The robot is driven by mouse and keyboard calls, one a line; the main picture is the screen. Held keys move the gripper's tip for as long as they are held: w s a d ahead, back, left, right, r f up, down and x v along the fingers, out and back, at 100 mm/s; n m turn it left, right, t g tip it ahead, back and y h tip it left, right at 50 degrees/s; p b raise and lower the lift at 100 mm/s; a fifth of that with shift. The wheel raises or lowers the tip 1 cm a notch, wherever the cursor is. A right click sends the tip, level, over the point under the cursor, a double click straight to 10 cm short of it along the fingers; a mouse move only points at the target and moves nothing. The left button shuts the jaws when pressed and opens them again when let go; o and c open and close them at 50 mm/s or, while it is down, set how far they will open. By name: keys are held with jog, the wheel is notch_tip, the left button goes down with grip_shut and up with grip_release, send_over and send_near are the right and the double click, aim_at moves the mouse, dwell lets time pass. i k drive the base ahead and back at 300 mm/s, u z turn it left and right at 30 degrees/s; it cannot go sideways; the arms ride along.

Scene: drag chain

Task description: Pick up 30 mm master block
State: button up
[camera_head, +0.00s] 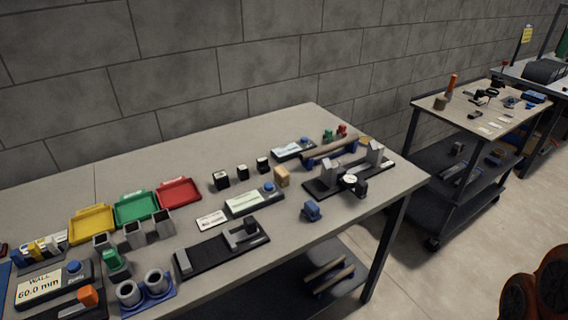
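Three small dark blocks with pale tops stand in a row on the workbench, behind the white display device: a left block (220,180), a middle block (243,172) and a right block (263,164). Their markings are too small to read, so I cannot tell which, if any, is the 30 mm master block. A tan block (282,176) stands to the right of the display device. My gripper is not in view.
The workbench (270,128) also holds yellow (91,224), green (136,208) and red (178,191) trays. A display device (247,202), a black slide fixture (220,250) and a gauge fixture (325,187) lie near the blocks. A cart (440,108) stands right.

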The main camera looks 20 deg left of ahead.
aim_at(243, 169)
jog(key=i, duration=1.55)
jog(key=u, duration=3.1)
